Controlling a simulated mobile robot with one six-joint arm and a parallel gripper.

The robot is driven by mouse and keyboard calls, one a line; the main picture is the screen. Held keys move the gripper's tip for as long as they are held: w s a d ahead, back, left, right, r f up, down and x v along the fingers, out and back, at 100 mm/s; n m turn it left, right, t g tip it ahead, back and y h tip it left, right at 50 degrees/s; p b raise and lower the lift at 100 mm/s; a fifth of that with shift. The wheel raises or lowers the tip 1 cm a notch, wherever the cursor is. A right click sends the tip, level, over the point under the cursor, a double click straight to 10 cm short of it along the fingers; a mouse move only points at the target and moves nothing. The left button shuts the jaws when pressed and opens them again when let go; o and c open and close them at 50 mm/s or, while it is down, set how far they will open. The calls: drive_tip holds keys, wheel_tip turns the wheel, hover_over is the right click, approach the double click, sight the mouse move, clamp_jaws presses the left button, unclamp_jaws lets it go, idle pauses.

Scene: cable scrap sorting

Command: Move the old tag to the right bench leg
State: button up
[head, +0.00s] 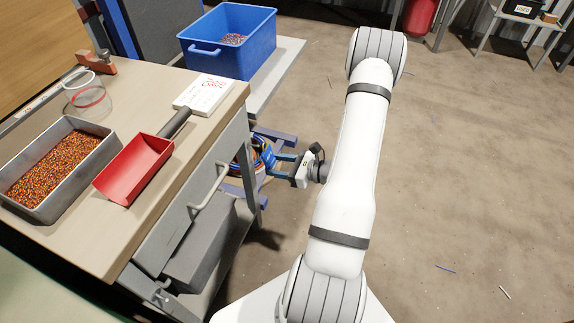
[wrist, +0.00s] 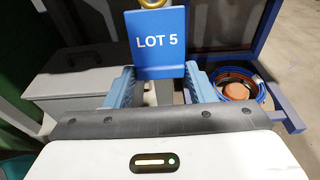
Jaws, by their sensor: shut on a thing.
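A blue tag (wrist: 158,45) marked "LOT 5" stands upright in the wrist view, with a gold-coloured ring (wrist: 150,4) at its top. My gripper (wrist: 158,88) is shut on the tag, one light-blue finger at each side edge. In the head view my gripper (head: 284,165) is low beside the right side of the workbench (head: 150,75), close to its grey right leg (head: 249,180).
A coil of blue and orange cable (wrist: 238,88) lies on a blue frame behind my gripper. On the bench are a red scoop (head: 135,168), a metal tray (head: 103,155) of copper bits and white cards (head: 203,93). A blue bin (head: 245,55) stands behind. The floor at right is mostly clear.

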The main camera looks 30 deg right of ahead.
sight(273, 164)
drive_tip(key=shift+x, duration=1.25)
drive_tip(key=shift+c, duration=0.3)
drive_tip(key=shift+w+a, duration=0.2)
drive_tip(key=shift+w, duration=0.05)
drive_tip(key=shift+c, duration=0.7)
drive_tip(key=shift+w+a+f+b, duration=0.3)
drive_tip(key=shift+w+b, duration=0.1)
drive_tip(key=shift+b, duration=0.15)
drive_tip(key=o, duration=1)
